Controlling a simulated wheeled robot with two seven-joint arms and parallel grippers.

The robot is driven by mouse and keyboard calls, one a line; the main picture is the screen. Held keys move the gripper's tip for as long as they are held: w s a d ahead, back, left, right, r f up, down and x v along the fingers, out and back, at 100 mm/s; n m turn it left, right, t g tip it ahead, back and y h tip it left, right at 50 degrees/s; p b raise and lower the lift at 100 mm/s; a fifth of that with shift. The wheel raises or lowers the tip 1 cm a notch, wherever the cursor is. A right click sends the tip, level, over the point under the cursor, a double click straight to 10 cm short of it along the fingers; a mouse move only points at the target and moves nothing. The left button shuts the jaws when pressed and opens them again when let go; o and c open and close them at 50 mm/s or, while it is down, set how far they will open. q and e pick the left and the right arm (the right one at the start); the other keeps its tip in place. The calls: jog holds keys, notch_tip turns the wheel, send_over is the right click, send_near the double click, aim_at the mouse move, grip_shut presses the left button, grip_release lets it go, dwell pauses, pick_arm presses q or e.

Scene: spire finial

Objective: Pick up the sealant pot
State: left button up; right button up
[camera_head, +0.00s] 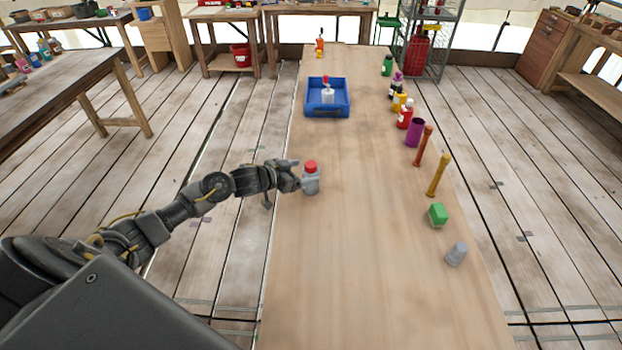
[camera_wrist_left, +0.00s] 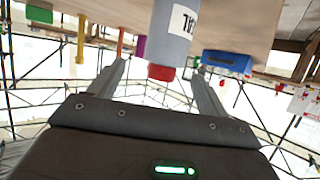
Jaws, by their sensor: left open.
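A grey pot with a red cap (camera_head: 310,179), which I take for the sealant pot, stands upright near the left edge of the long wooden table (camera_head: 360,250). My left gripper (camera_head: 297,177) is open right beside it, on its left. In the left wrist view, which is upside down, the grey pot (camera_wrist_left: 174,22) with its white label and red cap lines up between the two open fingers (camera_wrist_left: 160,78). I cannot tell how far the fingers reach around it. The label is only partly legible. My right gripper is not in view.
A blue tray (camera_head: 328,113) holding a white, red-topped bottle stands farther back. Along the table's right side are a red bottle (camera_head: 405,115), purple cup (camera_head: 414,133), yellow stick (camera_head: 438,176), green block (camera_head: 437,214) and grey cup (camera_head: 457,254). The table's middle is clear.

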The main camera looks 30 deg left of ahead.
aim_at(306, 168)
pick_arm(q)
jog(key=shift+w, duration=0.15)
jog(key=x, duration=0.2)
jog(key=p+x, duration=0.1)
jog(key=x, duration=0.2)
jog(key=shift+a+f, duration=0.2)
jog(key=shift+a, duration=0.05)
jog(key=c, duration=1.1)
jog(key=shift+r, duration=0.6)
jog(key=s+a+r+b, duration=0.1)
jog(key=s+a+r, duration=0.2)
jog(key=r, duration=0.1)
jog(key=s+a+r+b, duration=0.1)
jog(key=s+a+r, duration=0.2)
jog(key=a, duration=0.1)
jog(key=s+a+r+b, duration=0.2)
jog(key=s+a+r, duration=0.1)
jog(key=r, duration=0.1)
jog(key=shift+s+a+r, duration=0.15)
jog(key=shift+a+r, duration=0.15)
jog(key=shift+r, duration=0.1)
